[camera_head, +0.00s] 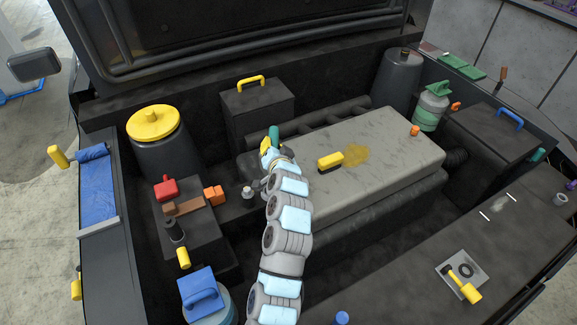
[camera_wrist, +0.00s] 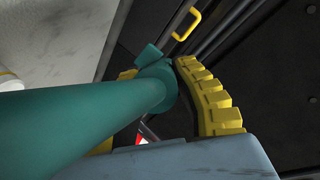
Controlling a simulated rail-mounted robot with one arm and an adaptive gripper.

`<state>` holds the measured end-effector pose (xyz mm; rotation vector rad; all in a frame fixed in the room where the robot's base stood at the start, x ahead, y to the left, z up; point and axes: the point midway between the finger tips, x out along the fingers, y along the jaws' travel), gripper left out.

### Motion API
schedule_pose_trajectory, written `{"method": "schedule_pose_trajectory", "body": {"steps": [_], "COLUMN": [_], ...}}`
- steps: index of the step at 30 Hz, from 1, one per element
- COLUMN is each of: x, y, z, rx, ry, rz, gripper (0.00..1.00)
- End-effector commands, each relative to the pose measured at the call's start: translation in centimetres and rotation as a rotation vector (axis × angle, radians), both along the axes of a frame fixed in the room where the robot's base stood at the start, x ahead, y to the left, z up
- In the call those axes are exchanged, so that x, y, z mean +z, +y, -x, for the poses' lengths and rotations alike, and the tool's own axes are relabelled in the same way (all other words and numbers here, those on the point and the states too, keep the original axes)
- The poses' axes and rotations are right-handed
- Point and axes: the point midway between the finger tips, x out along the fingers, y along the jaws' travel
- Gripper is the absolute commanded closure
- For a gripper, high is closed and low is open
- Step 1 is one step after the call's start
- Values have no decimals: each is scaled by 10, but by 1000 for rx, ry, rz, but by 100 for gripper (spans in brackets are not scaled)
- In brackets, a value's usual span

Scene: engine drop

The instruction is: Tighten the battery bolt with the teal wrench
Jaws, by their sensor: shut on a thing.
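My gripper (camera_head: 267,147) is at the left end of the grey engine cover, raised in front of the dark box with the yellow handle. Its yellow fingers (camera_wrist: 158,72) are closed around a teal tool, which I take as the teal wrench (camera_head: 274,132). In the wrist view the wrench (camera_wrist: 80,122) is a thick teal shaft with a wider collar between the fingers; its far end is not clear. A dark box that looks like the battery (camera_head: 200,238) stands at left, with a red cap (camera_head: 166,188) and a black post (camera_head: 174,230) on top.
The dark box with yellow handle (camera_head: 258,108) stands behind my gripper.

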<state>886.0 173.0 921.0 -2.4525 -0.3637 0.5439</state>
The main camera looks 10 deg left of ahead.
Motion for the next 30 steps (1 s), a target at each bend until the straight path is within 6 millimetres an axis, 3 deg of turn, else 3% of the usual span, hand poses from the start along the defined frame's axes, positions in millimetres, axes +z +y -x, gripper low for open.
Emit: {"method": "schedule_pose_trajectory", "body": {"steps": [9,18,30], "x": [6,13,17], "y": [61,112,131], "z": [-25,-32,-31], "rx": [146,272,322], "ry": [-11,-12,-11], "rz": [1,10,17], "gripper": [100,100,100]}}
